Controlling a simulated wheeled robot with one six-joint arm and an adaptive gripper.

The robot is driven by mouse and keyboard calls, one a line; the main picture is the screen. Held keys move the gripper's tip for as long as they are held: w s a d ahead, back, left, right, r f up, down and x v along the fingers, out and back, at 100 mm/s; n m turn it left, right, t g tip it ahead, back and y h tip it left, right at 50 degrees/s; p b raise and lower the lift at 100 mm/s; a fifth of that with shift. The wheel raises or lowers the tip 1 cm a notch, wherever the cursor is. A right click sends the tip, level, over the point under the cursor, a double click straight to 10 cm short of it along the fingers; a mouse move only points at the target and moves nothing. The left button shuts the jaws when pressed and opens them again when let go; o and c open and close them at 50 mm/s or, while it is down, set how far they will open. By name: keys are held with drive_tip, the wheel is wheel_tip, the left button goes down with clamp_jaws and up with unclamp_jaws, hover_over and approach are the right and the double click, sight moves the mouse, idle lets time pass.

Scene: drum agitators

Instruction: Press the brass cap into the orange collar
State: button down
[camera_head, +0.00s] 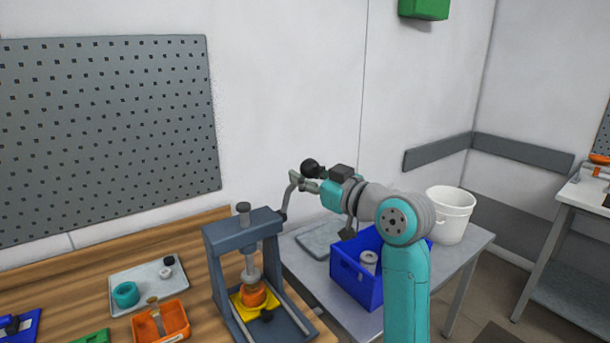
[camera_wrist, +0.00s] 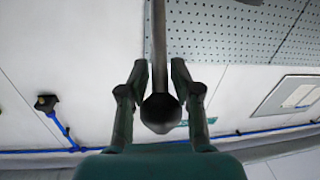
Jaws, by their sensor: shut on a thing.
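A dark grey press (camera_head: 222,240) stands at the bench's right end. Its curved lever (camera_head: 288,196) points up and ends in a black ball knob (camera_head: 310,168). My gripper (camera_head: 312,178) is shut on the lever at its knob; in the wrist view the knob (camera_wrist: 160,112) sits between my fingers (camera_wrist: 158,72). The orange collar (camera_head: 253,296) sits in a yellow holder (camera_head: 237,302) under the press ram (camera_head: 250,272). The ram's lower end is at the collar's top; I cannot tell whether they touch. I cannot make out the brass cap there.
A blue crate (camera_head: 352,280) and white bucket (camera_head: 452,215) stand on the side table. The wall is close behind the lever.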

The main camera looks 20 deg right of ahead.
drive_tip(key=shift+s+r, duration=0.1)
drive_tip(key=shift+s+d+f+t+y, duration=0.2)
drive_tip(key=shift+s+f+t+y, duration=0.1)
drive_tip(key=shift+s+f+t, duration=0.15)
drive_tip(key=s+d+f+t+y, duration=0.1)
drive_tip(key=s+d+f, duration=0.1)
drive_tip(key=s+f, duration=0.4)
wheel_tip(320, 180, down, 4)
drive_tip(key=shift+s+r+n+t, duration=0.1)
drive_tip(key=shift+s+n+t, duration=0.05)
drive_tip(key=shift+n+t, duration=0.2)
drive_tip(key=c, duration=1.4)
unclamp_jaws()
drive_tip(key=shift+a, duration=0.2)
drive_tip(key=o, duration=0.5)
drive_tip(key=shift+d, duration=0.1)
drive_tip(key=v, duration=1.2)
